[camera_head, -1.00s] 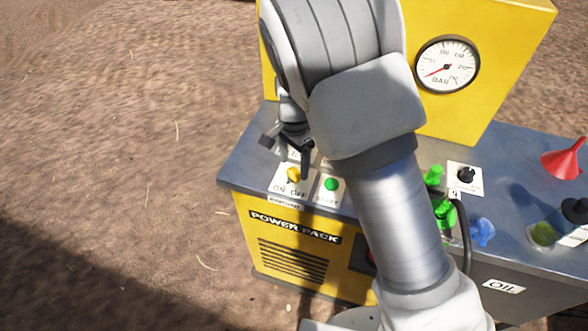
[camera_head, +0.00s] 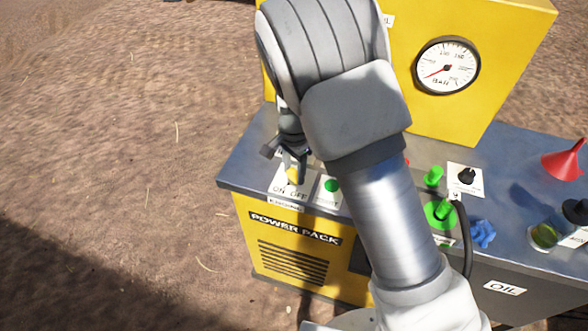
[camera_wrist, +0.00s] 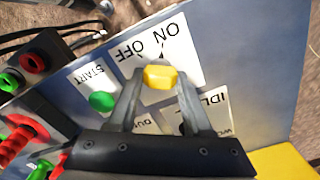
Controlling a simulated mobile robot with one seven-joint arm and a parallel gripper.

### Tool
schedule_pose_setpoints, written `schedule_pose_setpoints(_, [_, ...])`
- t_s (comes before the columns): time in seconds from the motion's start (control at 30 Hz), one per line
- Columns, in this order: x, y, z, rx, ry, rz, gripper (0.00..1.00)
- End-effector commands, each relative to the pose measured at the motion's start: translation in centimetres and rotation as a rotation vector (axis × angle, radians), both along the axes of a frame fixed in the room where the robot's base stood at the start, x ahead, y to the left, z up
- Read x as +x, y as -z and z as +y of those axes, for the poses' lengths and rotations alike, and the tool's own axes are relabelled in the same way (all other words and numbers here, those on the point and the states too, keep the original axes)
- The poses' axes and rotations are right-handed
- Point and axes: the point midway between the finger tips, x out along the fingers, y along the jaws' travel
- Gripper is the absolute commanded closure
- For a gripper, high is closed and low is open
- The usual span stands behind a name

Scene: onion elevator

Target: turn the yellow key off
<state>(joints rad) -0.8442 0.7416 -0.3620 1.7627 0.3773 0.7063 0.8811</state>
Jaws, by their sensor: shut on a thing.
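The yellow key (camera_wrist: 159,77) sits on a white label (camera_wrist: 188,52) marked ON and OFF, on the power pack's grey top. In the wrist view my gripper (camera_wrist: 157,80) has one finger on each side of the key and is shut on it. In the head view the key (camera_head: 293,176) shows just below my gripper (camera_head: 293,168), partly covered by the fingers. My forearm hides part of the panel to the right.
A green START button (camera_wrist: 102,102) is close beside the key. Green valve handles (camera_head: 440,211), a blue knob (camera_head: 482,234) and a red funnel (camera_head: 563,160) stand further right. A yellow housing with a pressure gauge (camera_head: 447,66) rises behind.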

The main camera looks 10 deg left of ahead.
Motion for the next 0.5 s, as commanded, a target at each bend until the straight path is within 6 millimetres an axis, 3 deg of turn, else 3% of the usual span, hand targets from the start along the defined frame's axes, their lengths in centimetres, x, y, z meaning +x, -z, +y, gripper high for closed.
schedule_pose_setpoints(0.5, [0.02,-0.01,0.02,0.002,-0.125,0.001,1.00])
